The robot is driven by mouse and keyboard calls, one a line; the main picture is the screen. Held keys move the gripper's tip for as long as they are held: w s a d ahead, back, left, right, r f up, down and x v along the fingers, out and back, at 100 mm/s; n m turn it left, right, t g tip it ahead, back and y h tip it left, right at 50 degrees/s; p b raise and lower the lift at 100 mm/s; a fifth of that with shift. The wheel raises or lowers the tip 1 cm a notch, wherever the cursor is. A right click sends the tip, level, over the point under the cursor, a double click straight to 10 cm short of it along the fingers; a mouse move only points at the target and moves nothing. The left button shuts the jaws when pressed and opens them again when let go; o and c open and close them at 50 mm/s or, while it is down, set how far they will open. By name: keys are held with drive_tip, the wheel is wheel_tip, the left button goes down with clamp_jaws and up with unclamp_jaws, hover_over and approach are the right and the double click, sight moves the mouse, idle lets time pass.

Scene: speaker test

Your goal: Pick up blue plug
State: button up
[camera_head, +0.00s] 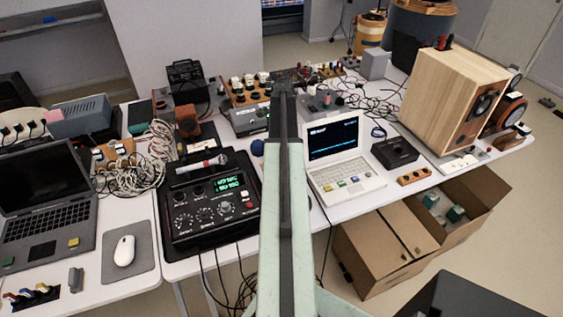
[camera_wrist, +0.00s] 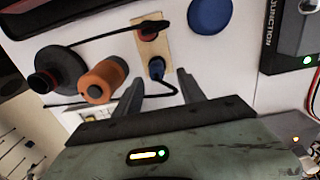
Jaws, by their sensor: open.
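The blue plug (camera_wrist: 157,68) shows in the wrist view, seated at the near end of a small wooden strip (camera_wrist: 152,48), with a dark cable curving from it to the right. My gripper (camera_wrist: 162,80) is open and empty. Its two dark fingers point toward the strip, and the plug appears between and slightly beyond their tips. I cannot tell the height gap or whether they touch. A red-brown round plug (camera_wrist: 149,31) sits at the strip's far end with a black cable. In the head view my arm covers this area, and I cannot make out the blue plug.
In the wrist view, an orange cylinder (camera_wrist: 101,82) and a black round piece (camera_wrist: 60,68) lie left, a blue disc (camera_wrist: 209,14) beyond, and a dark box (camera_wrist: 290,40) right. In the head view, a white laptop (camera_head: 340,165) and black control unit (camera_head: 208,205) flank my arm.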

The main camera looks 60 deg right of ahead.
drive_tip(key=f+b, duration=0.5)
drive_tip(key=shift+a+f, duration=0.25)
drive_tip(key=shift+a, duration=0.05)
drive_tip(key=shift+r, duration=0.2)
clamp_jaws()
